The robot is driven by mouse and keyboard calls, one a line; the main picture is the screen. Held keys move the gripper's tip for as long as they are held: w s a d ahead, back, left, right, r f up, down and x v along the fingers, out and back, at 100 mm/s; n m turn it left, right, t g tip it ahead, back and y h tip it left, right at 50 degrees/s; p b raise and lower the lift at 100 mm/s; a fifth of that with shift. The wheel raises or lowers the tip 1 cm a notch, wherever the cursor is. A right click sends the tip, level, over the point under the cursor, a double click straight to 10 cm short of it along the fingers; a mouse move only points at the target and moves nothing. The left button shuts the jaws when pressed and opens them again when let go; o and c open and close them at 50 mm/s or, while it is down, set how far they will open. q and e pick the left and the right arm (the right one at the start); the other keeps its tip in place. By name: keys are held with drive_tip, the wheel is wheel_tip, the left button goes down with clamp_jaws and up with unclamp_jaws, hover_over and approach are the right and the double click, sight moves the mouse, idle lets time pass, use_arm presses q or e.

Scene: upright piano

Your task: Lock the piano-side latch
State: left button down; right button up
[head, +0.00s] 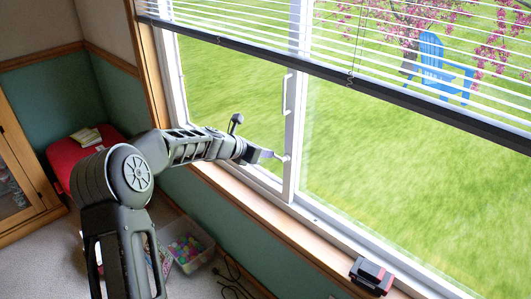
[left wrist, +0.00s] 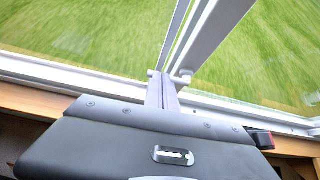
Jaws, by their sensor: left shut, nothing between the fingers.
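The sliding window's white upright frame post (head: 293,130) stands in the middle of the head view, with a long white pull handle (head: 288,95) on it. A small white latch piece (head: 285,158) sits low on this post; it seems to show in the left wrist view (left wrist: 183,77). My left gripper (head: 272,154) is shut and empty, its tips at or very near the latch; I cannot tell whether they touch. In the left wrist view the closed fingers (left wrist: 162,92) point at the foot of the post. My right gripper is not in view. No piano shows.
A wooden sill (head: 250,205) runs below the window, with a black and red box (head: 371,276) on it at the right. A lowered blind (head: 350,79) hangs across the top. A bin of coloured balls (head: 188,248) and a red seat (head: 85,155) stand at left.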

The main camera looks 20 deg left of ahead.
use_arm(q)
drive_tip(key=shift+a+f+p, duration=0.1)
drive_tip(key=shift+p, duration=0.35)
drive_tip(key=shift+f+n+h+p, duration=0.1)
drive_tip(key=shift+n+h+p, duration=0.2)
drive_tip(key=f+n+h, duration=0.1)
drive_tip(key=n+h, duration=0.1)
drive_tip(key=d+f+n+h+p, duration=0.1)
drive_tip(key=f+n+h, duration=0.1)
drive_tip(key=f+n+h+p, duration=0.1)
drive_tip(key=f+n+h, duration=0.1)
drive_tip(key=shift+s+d+f+g+h, duration=0.2)
drive_tip(key=shift+f+g+h, duration=0.05)
drive_tip(key=shift+g+h, duration=0.15)
idle(0.6)
drive_tip(key=v, duration=0.7)
drive_tip(key=shift+s+a+b, duration=0.25)
drive_tip(key=shift+s+b, duration=0.05)
drive_tip(key=shift+b, duration=0.05)
